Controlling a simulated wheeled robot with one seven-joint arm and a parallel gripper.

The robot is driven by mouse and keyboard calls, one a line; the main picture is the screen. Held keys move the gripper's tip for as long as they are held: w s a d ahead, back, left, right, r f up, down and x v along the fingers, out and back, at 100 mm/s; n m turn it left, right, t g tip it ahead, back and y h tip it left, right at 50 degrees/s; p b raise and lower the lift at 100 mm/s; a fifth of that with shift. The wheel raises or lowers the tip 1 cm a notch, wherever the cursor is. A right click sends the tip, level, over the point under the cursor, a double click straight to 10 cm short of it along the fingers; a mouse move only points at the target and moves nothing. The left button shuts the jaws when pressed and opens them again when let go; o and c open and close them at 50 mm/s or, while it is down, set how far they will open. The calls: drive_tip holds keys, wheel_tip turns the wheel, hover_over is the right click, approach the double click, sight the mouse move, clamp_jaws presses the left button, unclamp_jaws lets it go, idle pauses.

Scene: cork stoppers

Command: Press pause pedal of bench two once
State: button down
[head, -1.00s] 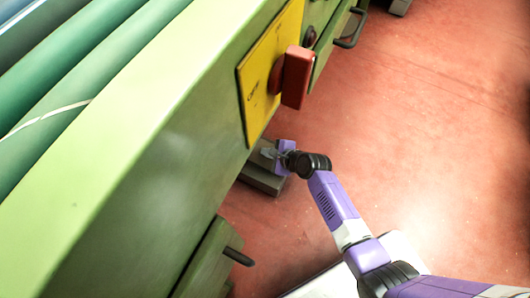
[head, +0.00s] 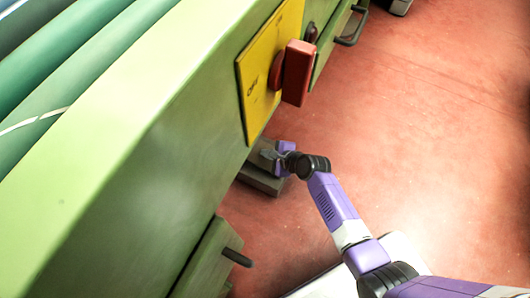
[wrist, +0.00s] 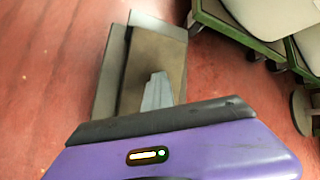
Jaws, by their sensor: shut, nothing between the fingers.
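A grey foot pedal (head: 260,178) sits on the red floor below the green machine bench, partly hidden under its edge in the head view. In the wrist view the pedal's brownish-grey top plate (wrist: 153,65) lies beside a lighter grey base strip (wrist: 110,75). My gripper (head: 267,153) is shut and empty, reaching down at the pedal. In the wrist view its grey fingertips (wrist: 160,78) are over the plate's near part. I cannot tell whether they touch it. No bench number is legible.
The green bench (head: 130,130) fills the left side. A yellow plate (head: 262,65) with a red block-shaped handle (head: 297,73) juts out above the pedal. A dark-handled green panel (head: 205,255) sticks out lower down. The red floor (head: 430,130) to the right is open.

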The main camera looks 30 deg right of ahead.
drive_tip(key=shift+s, duration=0.15)
drive_tip(key=shift+r+p, duration=1.45)
drive_tip(key=shift+p, duration=0.2)
drive_tip(key=shift+r, duration=0.15)
wheel_tip(320, 180, up, 5)
drive_tip(key=p, duration=0.5)
